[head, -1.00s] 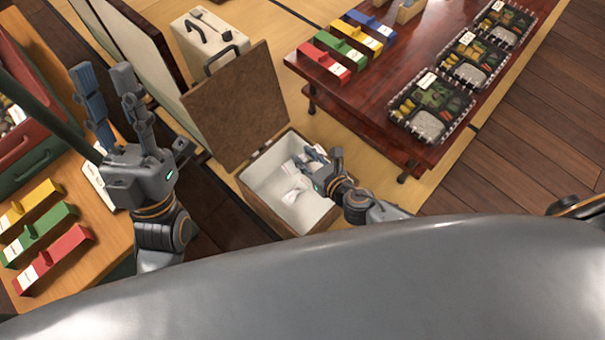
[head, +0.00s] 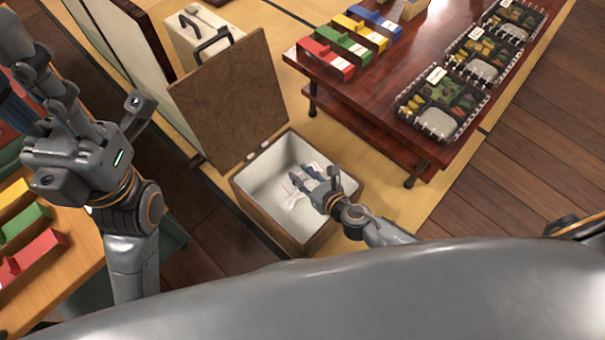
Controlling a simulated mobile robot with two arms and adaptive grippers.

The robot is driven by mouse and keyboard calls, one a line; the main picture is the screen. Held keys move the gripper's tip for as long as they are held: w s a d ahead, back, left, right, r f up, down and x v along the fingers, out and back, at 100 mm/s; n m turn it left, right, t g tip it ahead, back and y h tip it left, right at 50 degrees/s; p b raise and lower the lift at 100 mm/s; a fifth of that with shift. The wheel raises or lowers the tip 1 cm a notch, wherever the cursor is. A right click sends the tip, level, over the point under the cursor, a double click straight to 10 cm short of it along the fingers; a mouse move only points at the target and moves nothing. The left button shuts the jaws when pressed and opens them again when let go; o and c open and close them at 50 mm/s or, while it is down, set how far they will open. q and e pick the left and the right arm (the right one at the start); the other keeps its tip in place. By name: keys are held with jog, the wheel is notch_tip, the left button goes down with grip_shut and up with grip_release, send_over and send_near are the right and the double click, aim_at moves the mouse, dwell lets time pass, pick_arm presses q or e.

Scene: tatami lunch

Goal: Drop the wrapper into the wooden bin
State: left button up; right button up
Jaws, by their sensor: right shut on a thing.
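The wooden bin (head: 240,192) stands open on the mat, with brown wooden sides and a pale inside. Its brown lid stands raised at the back. My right gripper (head: 305,183) is over the bin's opening, shut on the whitish, crumpled wrapper (head: 291,201). The fingers hide part of the wrapper. I cannot tell whether it touches the bin's floor. My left gripper (head: 97,100) is at the left, away from the bin, with its fingers apart and nothing visible between them.
A low red-brown table (head: 375,98) at the right holds lunch boxes (head: 440,103) and coloured blocks (head: 327,60). A cream case (head: 200,40) stands behind the lid. A wooden counter (head: 80,265) with coloured blocks is at the left.

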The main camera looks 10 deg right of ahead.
jog(key=o, duration=0.8)
jog(key=shift+c, duration=0.2)
jog(key=shift+s, duration=0.1)
jog(key=v, duration=1.2)
jog(key=shift+f, duration=0.1)
